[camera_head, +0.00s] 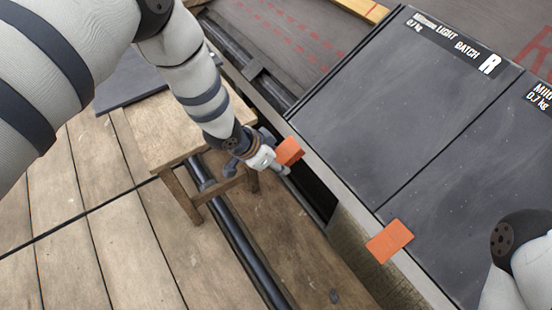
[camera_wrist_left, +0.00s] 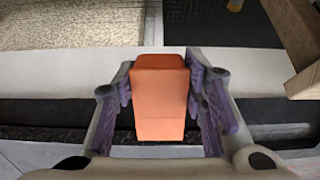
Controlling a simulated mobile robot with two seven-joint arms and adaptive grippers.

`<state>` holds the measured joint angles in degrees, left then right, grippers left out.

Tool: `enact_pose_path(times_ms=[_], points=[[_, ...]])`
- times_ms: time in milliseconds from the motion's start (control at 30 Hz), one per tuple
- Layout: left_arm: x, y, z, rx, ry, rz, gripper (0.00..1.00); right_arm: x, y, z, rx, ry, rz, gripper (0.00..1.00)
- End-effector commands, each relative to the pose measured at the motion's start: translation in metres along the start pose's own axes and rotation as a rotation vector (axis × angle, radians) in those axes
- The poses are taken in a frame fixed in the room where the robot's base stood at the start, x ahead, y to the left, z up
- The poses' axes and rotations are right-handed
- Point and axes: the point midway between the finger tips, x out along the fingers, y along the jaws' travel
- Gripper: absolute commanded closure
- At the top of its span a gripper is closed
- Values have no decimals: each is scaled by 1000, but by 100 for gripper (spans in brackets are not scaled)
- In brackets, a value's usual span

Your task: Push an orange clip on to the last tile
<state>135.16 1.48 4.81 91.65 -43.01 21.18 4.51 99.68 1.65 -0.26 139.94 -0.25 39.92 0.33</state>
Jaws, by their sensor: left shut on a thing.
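My left gripper (camera_head: 284,163) is shut on an orange clip (camera_head: 290,151). In the left wrist view the clip (camera_wrist_left: 160,98) sits between the two purple-padded fingers. The gripper holds it beside the near edge of the dark tiles, over a dark gap. A second orange clip (camera_head: 390,241) sits on the edge of the tiles, lower right of the gripper. One dark tile (camera_head: 395,110) is marked LIGHT BATCH R; another dark tile (camera_head: 480,190) lies to its right. My right arm shows at the lower right, but its gripper is out of view.
A small wooden stool (camera_head: 165,130) stands below my left arm, with a dark slab (camera_head: 130,82) at its far side. Wooden planks (camera_head: 110,240) cover the lower left. A dark pipe (camera_head: 245,255) runs along the floor. A dark red-marked sheet (camera_head: 285,35) lies at the top.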

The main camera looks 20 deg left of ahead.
Motion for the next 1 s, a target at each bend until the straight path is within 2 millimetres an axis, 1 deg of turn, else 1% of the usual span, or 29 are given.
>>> enact_pose_path(times_ms=[267,1000], points=[[0,0,-1,0,1,0,100,0,0,0,0,0,0,38],[0,0,-19,0,1,0,100,1,0,0,0,-2,0,38]])
